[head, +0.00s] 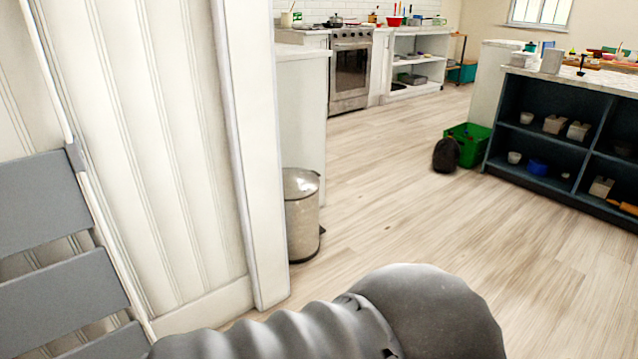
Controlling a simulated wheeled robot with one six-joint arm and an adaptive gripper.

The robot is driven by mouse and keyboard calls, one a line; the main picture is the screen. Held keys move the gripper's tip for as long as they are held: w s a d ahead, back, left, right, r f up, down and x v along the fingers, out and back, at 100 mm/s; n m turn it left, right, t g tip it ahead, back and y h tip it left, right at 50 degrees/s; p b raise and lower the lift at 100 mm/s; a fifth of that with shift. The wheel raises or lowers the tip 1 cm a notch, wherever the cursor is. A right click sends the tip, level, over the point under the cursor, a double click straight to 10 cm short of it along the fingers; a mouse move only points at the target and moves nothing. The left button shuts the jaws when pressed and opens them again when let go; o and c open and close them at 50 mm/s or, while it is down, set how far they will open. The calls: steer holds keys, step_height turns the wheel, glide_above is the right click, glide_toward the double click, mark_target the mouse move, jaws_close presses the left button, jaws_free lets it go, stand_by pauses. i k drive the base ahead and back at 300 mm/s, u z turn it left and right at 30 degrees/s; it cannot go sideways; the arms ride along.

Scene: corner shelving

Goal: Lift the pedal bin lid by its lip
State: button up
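The pedal bin (302,228) is a silver metal cylinder standing upright on the floor, just past the edge of the white panelled wall. Its lid (300,182) looks shut. The wall edge hides the bin's left side. A dark pedal shows low on its right side. The lip of the lid is too small to make out clearly. My grey arm (350,325) fills the bottom of the head view, nearer to me than the bin and apart from it. My gripper is not visible in this view.
The white wall (150,150) stands close on the left, with grey slats (45,205) before it. A green crate (468,142) and a black bag (446,155) sit by the dark shelf unit (560,150). An oven (350,70) is at the back. The wooden floor (400,210) between is clear.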

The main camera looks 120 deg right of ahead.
mark_target(298, 182)
steer(key=z, duration=1.45)
steer(key=k, duration=0.6)
steer(key=z, duration=2.7)
steer(key=i, duration=2.75)
steer(key=u, duration=0.5)
